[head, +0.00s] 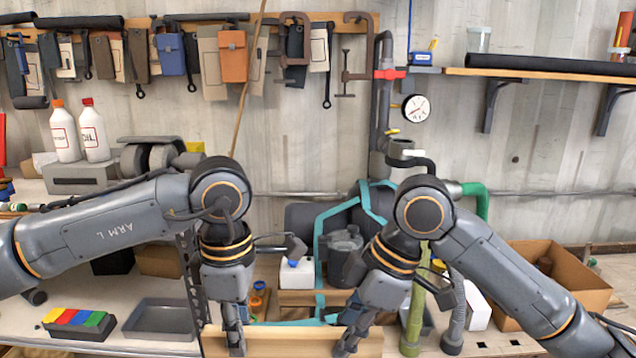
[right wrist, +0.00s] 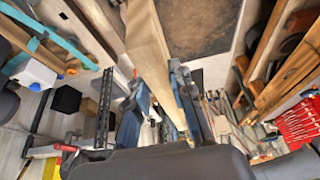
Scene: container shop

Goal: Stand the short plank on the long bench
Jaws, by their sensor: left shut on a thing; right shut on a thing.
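The short plank (head: 290,343) is a pale wooden board at the bottom middle of the head view, lying crosswise, its lower part cut off by the frame edge. My left gripper (head: 236,343) points down and is shut on the plank near its left end. My right gripper (head: 352,340) points down and is shut on it near its right end. In the right wrist view the plank (right wrist: 148,45) runs away between the fingers of my right gripper (right wrist: 165,95). I cannot tell which surface is the long bench.
A light worktop (head: 60,310) on the left bears a block of coloured strips (head: 78,324) and a grey tray (head: 160,318). A cardboard box (head: 560,275) stands at the right.

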